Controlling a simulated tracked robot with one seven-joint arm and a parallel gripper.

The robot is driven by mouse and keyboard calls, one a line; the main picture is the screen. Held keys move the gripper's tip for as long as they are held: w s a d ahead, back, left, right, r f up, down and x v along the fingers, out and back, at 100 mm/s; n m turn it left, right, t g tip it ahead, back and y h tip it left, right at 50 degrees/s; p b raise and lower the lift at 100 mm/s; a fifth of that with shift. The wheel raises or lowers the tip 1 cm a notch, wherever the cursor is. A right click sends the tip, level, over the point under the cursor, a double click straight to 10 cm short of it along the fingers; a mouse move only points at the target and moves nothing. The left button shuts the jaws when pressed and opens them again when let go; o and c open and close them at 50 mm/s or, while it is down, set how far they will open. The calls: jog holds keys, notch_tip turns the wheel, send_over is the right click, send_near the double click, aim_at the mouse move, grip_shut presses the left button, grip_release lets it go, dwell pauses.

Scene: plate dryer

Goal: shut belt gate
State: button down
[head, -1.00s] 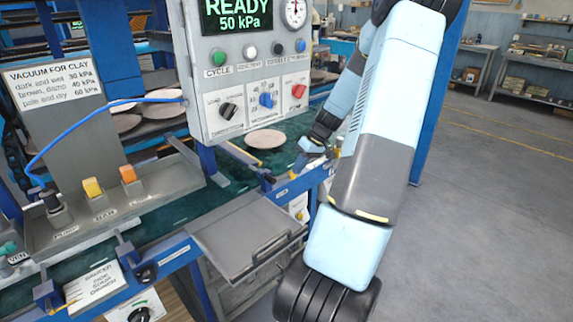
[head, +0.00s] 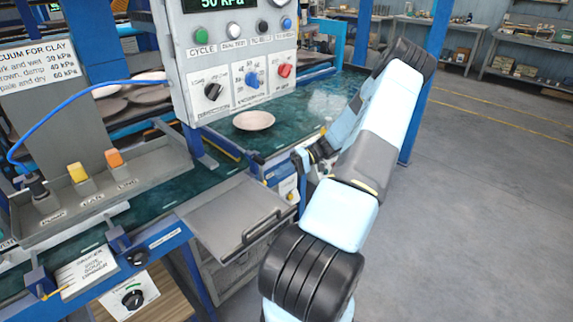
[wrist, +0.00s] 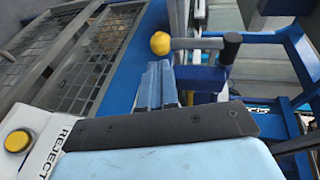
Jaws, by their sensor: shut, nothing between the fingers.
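My gripper (head: 303,160) is beside the front edge of the green belt (head: 330,97), right of the panel; it looks empty. In the wrist view my gripper's light blue fingers (wrist: 160,85) are shut together. Just beyond their tips is a grey bar with a yellow ball (wrist: 160,43) on its end; it is probably part of the belt gate. Contact with the ball cannot be told.
A pale plate (head: 254,120) lies on the belt behind my gripper. The control panel (head: 240,65) overhangs the belt at left. A grey tray with a handle (head: 225,220) juts out in front. A REJECT sign with a yellow button (wrist: 17,141) is near my wrist. Floor at right is clear.

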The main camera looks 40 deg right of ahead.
jog(key=shift+s+a+f+m+t+y, duration=0.2)
jog(key=shift+a+f+y, duration=0.25)
jog(key=shift+a+y, duration=0.3)
jog(key=shift+w+a+f+m+t+y, duration=0.1)
jog(key=shift+a+f+m+y, duration=0.15)
jog(key=shift+a+f+y, duration=0.5)
jog(key=shift+s+a+f+m+t+y, duration=0.1)
jog(key=shift+a+f+m+y, duration=0.15)
jog(key=shift+a+y, duration=0.5)
jog(key=shift+y, duration=0.25)
jog(key=shift+d, duration=0.1)
jog(key=v, duration=1.4)
jog(key=shift+d+r, duration=0.2)
jog(key=shift+r, duration=0.15)
